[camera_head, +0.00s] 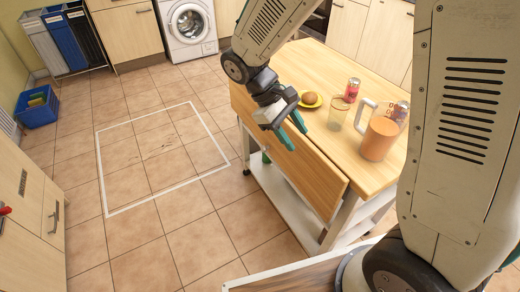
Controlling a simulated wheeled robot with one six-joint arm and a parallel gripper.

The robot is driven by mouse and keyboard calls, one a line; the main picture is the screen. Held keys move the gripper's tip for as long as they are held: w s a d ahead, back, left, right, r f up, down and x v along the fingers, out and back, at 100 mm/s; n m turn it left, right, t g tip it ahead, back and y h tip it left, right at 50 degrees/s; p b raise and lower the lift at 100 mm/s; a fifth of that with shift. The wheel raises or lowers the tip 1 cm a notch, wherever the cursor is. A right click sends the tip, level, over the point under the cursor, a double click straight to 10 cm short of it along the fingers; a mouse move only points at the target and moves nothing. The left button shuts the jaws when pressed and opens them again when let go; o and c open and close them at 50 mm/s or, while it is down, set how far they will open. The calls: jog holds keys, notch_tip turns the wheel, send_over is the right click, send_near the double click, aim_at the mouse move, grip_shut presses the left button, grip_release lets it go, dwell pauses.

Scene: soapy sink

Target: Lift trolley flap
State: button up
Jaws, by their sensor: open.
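The trolley (350,75) has a light wooden top and a white lower frame with wheels. Its wooden flap (312,172) hangs down along the trolley's left long side, sloping slightly outward. My gripper (292,131), with teal fingers, is open at the flap's upper edge, near the middle of its length. The gripper covers part of the flap and of the top's edge. I cannot tell whether the fingers touch the flap.
A white-outlined square (150,155) marks clear tiled floor at left. A blue crate (38,107) and bins (65,40) stand beyond.

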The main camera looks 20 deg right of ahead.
jog(key=w+a+f+n+h, duration=0.35)
jog(key=w+f, duration=0.25)
jog(key=f, duration=0.3)
jog(key=n+t+h, duration=0.4)
jog(key=n+t, duration=0.4)
jog(key=n, duration=0.3)
send_near(262, 149)
jog(key=d, duration=0.1)
jog(key=shift+m, duration=0.25)
jog(key=x, duration=0.8)
jog(key=shift+w+f, duration=0.2)
jog(key=shift+c, duration=0.4)
grip_shut()
jog(key=shift+a, duration=0.15)
